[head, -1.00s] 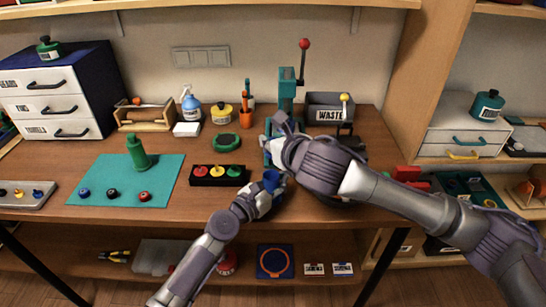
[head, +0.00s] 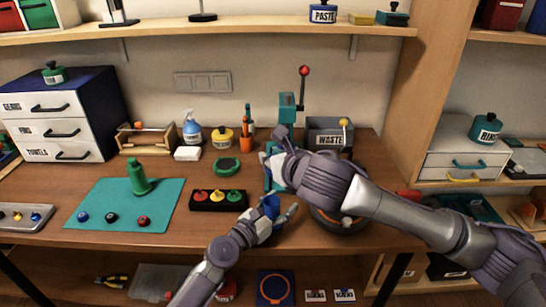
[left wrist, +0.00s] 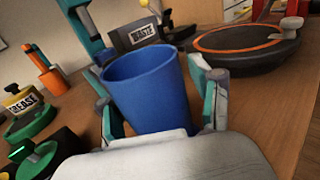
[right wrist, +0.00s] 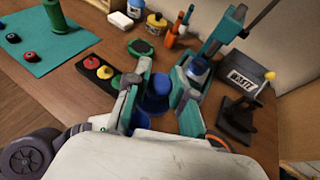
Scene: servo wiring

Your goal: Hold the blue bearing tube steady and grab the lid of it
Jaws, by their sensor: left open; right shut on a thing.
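The blue bearing tube (left wrist: 150,88) stands with its open top showing between the spread fingers of my left gripper (left wrist: 160,95). In the head view my left gripper (head: 272,212) and the tube (head: 270,204) are near the table's front edge. My right gripper (right wrist: 162,92) is shut on a blue piece with a narrower top, which looks like the lid (right wrist: 156,101). In the head view my right gripper is just beyond the tube and hides the lid.
A teal press (head: 287,105) and a grey waste bin (head: 328,138) stand behind my right gripper. A black block with coloured knobs (head: 218,208) is left of the tube. A green tube (head: 138,180) stands on the teal mat (head: 95,192). A round dark device (left wrist: 250,62) is nearby.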

